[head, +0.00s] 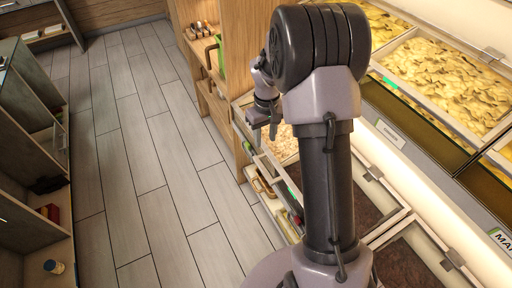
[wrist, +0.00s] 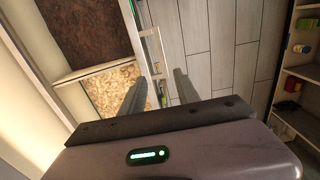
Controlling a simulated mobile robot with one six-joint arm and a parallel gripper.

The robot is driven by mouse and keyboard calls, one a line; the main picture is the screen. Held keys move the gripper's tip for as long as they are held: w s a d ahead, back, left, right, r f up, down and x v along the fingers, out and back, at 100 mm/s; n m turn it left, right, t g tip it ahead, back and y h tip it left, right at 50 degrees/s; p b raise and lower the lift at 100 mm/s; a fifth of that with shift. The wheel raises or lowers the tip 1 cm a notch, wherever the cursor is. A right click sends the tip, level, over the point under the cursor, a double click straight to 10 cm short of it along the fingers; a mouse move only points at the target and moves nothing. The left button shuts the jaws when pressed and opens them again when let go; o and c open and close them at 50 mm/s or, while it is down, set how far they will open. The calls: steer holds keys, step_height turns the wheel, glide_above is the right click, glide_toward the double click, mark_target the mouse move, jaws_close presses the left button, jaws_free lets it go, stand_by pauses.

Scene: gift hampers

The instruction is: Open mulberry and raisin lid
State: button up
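My gripper (head: 263,130) hangs over the front edge of the lower bin row in the head view. In the wrist view its two fingers (wrist: 157,92) are spread apart with nothing between them. A bin of dark reddish-brown dried fruit (head: 372,200) lies right of my arm, and another dark bin (head: 412,270) is nearer. Both look covered by clear lids with small metal handles (head: 373,173) (head: 453,258). A dark bin also shows in the wrist view (wrist: 85,30). I cannot read which bin is mulberry or raisin. My arm hides part of the row.
A bin of pale pieces (head: 284,143) sits near my gripper and shows in the wrist view (wrist: 112,92). Bins of yellow chips (head: 450,85) fill the upper row. A wooden shelf unit (head: 238,50) stands beyond. The tiled floor (head: 150,140) is clear; shelves (head: 30,225) stand at left.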

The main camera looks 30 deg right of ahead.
mark_target(263, 169)
steer(key=f+b, duration=0.1)
steer(key=f, duration=0.4)
steer(key=f+b, duration=0.2)
steer(key=f, duration=0.3)
steer(key=f+b, duration=0.2)
steer(key=f, duration=0.4)
steer(key=shift+s+a, duration=0.25)
steer(key=shift+s, duration=0.1)
steer(key=shift+r, duration=0.1)
jaws_close()
